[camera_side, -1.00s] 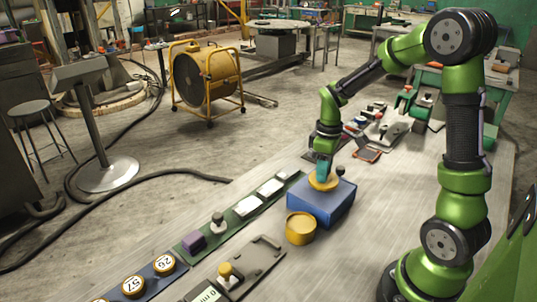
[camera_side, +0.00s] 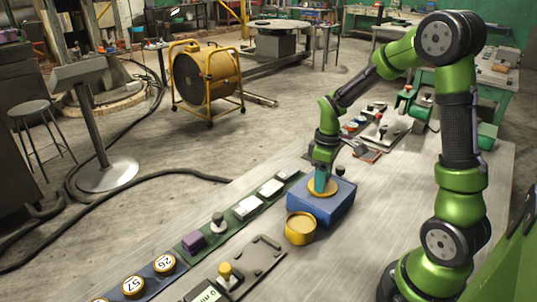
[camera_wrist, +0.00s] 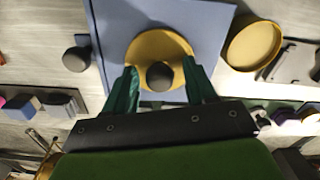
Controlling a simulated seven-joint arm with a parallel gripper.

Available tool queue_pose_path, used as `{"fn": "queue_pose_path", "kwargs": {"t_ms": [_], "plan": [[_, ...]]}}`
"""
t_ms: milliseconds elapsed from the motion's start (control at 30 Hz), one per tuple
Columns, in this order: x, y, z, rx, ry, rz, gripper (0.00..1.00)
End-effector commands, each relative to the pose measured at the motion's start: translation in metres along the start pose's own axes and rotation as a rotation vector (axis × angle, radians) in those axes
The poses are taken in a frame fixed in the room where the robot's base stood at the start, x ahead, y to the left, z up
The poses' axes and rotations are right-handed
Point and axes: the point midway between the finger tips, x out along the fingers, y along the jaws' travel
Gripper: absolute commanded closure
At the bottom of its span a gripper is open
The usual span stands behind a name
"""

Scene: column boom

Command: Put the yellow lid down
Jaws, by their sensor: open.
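The yellow lid (camera_side: 322,188) lies flat on top of the blue box (camera_side: 322,208). In the wrist view the lid (camera_wrist: 150,48) shows as a yellow disc with a dark round knob (camera_wrist: 160,75) on the blue top (camera_wrist: 110,25). My gripper (camera_side: 321,186) is low over the lid. In the wrist view its two teal fingers (camera_wrist: 160,84) stand apart on either side of the knob, with visible gaps. The open yellow round container (camera_side: 300,228) stands on the table in front of the box; it also shows in the wrist view (camera_wrist: 254,44).
A dark knob (camera_side: 340,171) stands at the box's back edge. A green strip with a purple block (camera_side: 194,242) and white pieces runs along the table's left edge. A grey tray (camera_side: 252,262) lies in front. Table to the box's right is clear.

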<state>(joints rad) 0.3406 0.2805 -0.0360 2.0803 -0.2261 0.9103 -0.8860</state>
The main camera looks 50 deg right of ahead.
Motion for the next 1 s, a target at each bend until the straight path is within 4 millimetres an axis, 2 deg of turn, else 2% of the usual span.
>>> {"fn": "queue_pose_path", "kwargs": {"t_ms": [167, 600, 800, 867, 967, 1000], "plan": [[-0.015, 0.001, -0.001, 0.0, 0.004, 0.002, 0.44], [-0.103, 0.001, -0.001, 0.001, 0.004, 0.003, 0.44], [-0.122, -0.001, 0.0, 0.003, 0.007, 0.003, 0.44], [-0.127, -0.007, 0.0, 0.015, 0.024, 0.007, 0.44], [-0.14, -0.03, 0.001, 0.07, 0.094, 0.019, 0.44], [-0.145, -0.044, 0.002, 0.104, 0.138, 0.021, 0.44]]}}
